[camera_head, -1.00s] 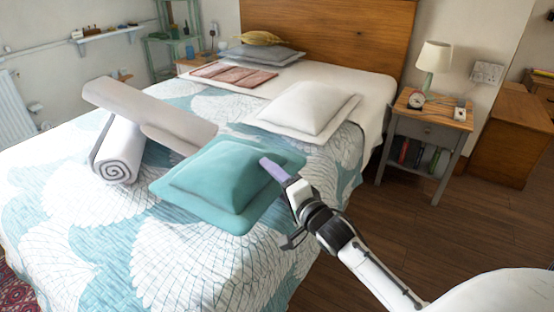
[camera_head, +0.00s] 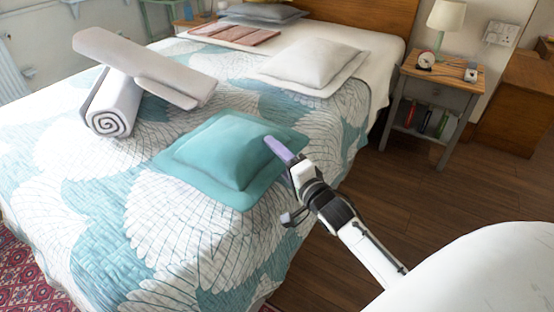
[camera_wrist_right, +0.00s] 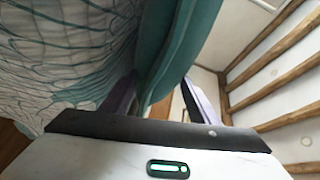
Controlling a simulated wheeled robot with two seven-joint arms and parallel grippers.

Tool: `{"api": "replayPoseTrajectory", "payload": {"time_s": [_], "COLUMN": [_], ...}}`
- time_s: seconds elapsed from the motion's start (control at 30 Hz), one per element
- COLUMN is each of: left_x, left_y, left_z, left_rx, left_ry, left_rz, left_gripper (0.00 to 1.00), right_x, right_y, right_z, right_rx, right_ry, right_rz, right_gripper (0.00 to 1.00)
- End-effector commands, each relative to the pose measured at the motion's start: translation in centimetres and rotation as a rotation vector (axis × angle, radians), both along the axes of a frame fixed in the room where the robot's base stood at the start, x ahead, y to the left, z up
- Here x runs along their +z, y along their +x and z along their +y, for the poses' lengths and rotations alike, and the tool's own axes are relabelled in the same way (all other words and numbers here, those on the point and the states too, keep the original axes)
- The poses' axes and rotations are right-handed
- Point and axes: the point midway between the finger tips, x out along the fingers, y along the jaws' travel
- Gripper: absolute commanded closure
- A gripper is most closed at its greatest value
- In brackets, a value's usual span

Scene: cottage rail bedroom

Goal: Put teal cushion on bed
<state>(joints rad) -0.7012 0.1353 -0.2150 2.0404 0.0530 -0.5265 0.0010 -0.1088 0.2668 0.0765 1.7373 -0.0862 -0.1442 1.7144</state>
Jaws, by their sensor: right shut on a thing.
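The teal cushion (camera_head: 228,150), a square with a flat border, is over the right side of the bed (camera_head: 168,245), on or just above its patterned quilt; I cannot tell whether it touches. My right gripper (camera_head: 274,146) is shut on the cushion's right border. In the right wrist view, the cushion (camera_wrist_right: 183,45) runs between the two lilac fingers of the gripper (camera_wrist_right: 158,92), with the quilt (camera_wrist_right: 60,50) close on the left. The cushion's underside is hidden in the head view. My left gripper is not in view.
A rolled towel (camera_head: 113,105) and a long grey bolster-like piece (camera_head: 140,65) lie left of the cushion. A white pillow (camera_head: 312,64) lies behind it. A nightstand (camera_head: 436,84) with lamp (camera_head: 445,18) and clock stands right of the bed. Bare quilt lies in front.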

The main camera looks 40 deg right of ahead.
Motion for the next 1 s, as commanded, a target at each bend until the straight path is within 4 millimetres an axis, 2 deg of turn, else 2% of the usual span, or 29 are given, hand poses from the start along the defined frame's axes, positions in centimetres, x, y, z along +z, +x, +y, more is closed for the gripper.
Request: {"api": "replayPoseTrajectory", "payload": {"time_s": [0.07,0.4,0.43,0.47,0.8,0.87,1.0], "left_x": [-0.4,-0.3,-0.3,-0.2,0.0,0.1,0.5], "left_y": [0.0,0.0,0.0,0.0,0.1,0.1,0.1], "left_z": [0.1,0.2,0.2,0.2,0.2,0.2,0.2], "left_rx": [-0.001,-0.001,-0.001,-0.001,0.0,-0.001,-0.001], "left_ry": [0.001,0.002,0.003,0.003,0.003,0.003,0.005], "left_rz": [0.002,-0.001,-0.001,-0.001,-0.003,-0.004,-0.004], "left_gripper": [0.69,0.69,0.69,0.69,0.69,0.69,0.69], "right_x": [-0.8,-1.0,-1.0,-1.0,-0.7,-0.8,-0.6], "right_y": [0.0,0.0,0.0,0.0,-0.1,-0.8,-3.3], "right_z": [0.0,0.0,0.0,0.0,0.0,0.1,0.3], "right_rx": [0.001,0.001,0.0,0.0,0.001,0.001,0.0], "right_ry": [0.001,0.0,-0.001,-0.001,0.0,0.0,0.001], "right_rz": [-0.003,-0.004,-0.002,-0.002,0.0,0.001,0.003], "right_gripper": [0.87,0.87,0.4,0.37,0.37,0.37,0.37]}}
